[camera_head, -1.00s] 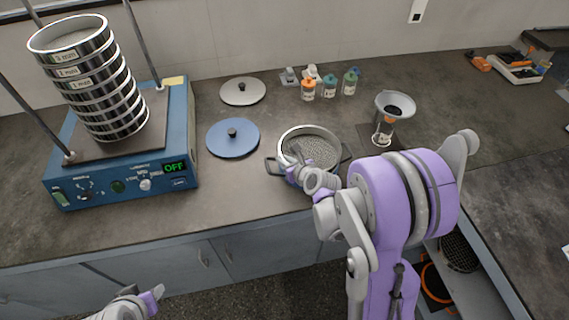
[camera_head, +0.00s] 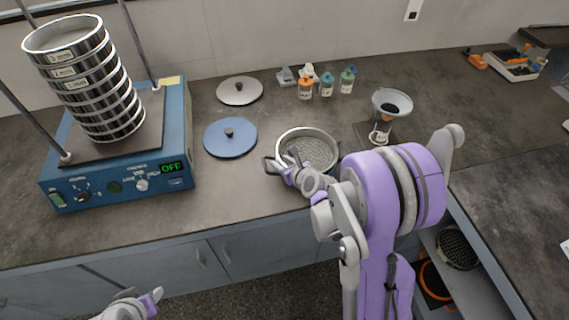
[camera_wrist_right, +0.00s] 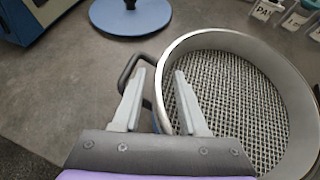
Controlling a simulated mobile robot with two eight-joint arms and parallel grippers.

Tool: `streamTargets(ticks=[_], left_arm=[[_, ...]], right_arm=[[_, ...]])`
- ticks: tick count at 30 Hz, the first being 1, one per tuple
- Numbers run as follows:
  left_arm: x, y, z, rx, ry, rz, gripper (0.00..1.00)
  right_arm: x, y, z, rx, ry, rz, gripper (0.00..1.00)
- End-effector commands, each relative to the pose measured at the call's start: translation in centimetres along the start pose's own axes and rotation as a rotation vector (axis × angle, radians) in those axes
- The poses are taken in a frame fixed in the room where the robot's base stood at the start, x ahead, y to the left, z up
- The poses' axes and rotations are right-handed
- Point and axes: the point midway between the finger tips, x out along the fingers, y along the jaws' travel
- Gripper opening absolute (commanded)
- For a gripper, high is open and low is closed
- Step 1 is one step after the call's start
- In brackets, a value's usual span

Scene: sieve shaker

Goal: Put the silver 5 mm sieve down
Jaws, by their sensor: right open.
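The silver sieve (camera_head: 308,131) is a round metal ring with a coarse mesh floor. It sits level on the counter, in front of the bottles, and fills the right of the right wrist view (camera_wrist_right: 240,105). A dark handle (camera_wrist_right: 130,68) loops out at its left side; whether it belongs to the sieve or to something under it, I cannot tell. My right gripper (camera_head: 288,172) is at the sieve's near left side. In the wrist view its jaws (camera_wrist_right: 160,82) are open, with the sieve's wall between them. My left gripper (camera_head: 154,296) is low at the left, away from the counter; its jaws are unclear.
A blue shaker (camera_head: 118,160) reading OFF carries a stack of sieves (camera_head: 97,85) at the left. A blue lid (camera_head: 230,142) and a grey lid (camera_head: 240,90) lie left of the sieve. Several small bottles (camera_head: 326,85) and a funnel (camera_head: 391,101) stand behind. The front-left counter is clear.

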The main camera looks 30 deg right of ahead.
Motion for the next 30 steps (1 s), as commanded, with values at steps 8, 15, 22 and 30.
streamTargets(ticks=[8, 15, 22, 30], left_arm=[[-0.1, 0.0, -0.2, 0.000, 0.001, 0.000, 0.45], [-0.5, 0.0, -0.6, 0.000, 0.006, 0.000, 0.45], [-0.9, 0.0, -1.1, 0.000, 0.010, 0.000, 0.45], [-1.0, 0.0, -1.2, 0.000, 0.011, 0.000, 0.45]], right_arm=[[-3.5, 0.0, 0.1, 0.001, -0.001, -0.002, 0.42], [-8.3, -0.1, 0.2, 0.002, -0.001, -0.003, 0.42], [-11.3, -0.1, 0.2, 0.001, -0.001, -0.002, 0.42], [-12.5, 1.6, 0.1, -0.218, 0.038, 0.033, 0.42]])
